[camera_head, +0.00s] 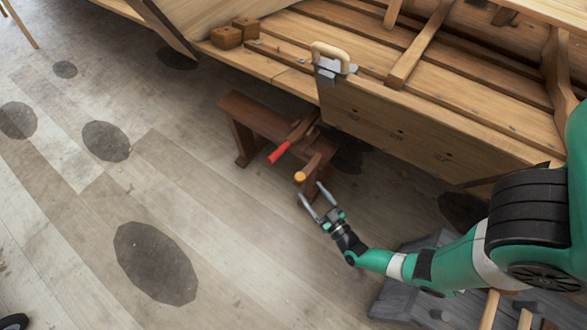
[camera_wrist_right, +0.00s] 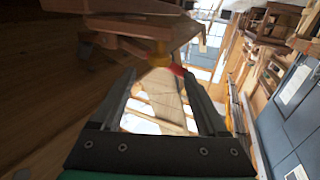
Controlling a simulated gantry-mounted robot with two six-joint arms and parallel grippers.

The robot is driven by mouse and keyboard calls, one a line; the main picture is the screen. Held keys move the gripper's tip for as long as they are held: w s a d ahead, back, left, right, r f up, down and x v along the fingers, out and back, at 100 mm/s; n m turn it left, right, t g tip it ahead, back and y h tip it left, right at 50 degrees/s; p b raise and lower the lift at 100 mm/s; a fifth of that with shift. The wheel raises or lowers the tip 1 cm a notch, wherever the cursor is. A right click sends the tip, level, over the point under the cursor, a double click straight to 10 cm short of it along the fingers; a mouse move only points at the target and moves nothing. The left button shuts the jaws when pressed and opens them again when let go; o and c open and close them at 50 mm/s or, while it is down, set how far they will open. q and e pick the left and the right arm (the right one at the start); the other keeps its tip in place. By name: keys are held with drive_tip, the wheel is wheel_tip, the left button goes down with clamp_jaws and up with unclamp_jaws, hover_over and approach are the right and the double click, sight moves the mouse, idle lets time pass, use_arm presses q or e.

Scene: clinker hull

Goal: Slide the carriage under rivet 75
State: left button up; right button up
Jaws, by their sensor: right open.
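A dark brown wooden bench (camera_head: 250,115) stands on the floor below the hull (camera_head: 400,135). On its right end sits a wooden piece that looks like the carriage (camera_head: 316,160), with an orange knob (camera_head: 300,177) and a red handle (camera_head: 279,152) beside it. The hull plank carries small dark marks (camera_head: 397,136); their numbers are too small to read, so I cannot tell rivet 75. My right gripper (camera_head: 310,190) is open and empty, its fingertips just short of the orange knob. In the right wrist view the knob (camera_wrist_right: 158,56) shows just beyond the fingers. My left gripper is not in view.
A metal tool with a cream handle (camera_head: 331,52) stands at the hull plank's upper edge. Small wooden blocks (camera_head: 227,37) lie at the upper left. A grey platform (camera_head: 395,295) lies under my right arm. The floor on the left is open.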

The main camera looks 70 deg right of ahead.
drive_tip(key=b+x, duration=0.3)
drive_tip(key=x, duration=0.8)
clamp_jaws()
idle(1.0)
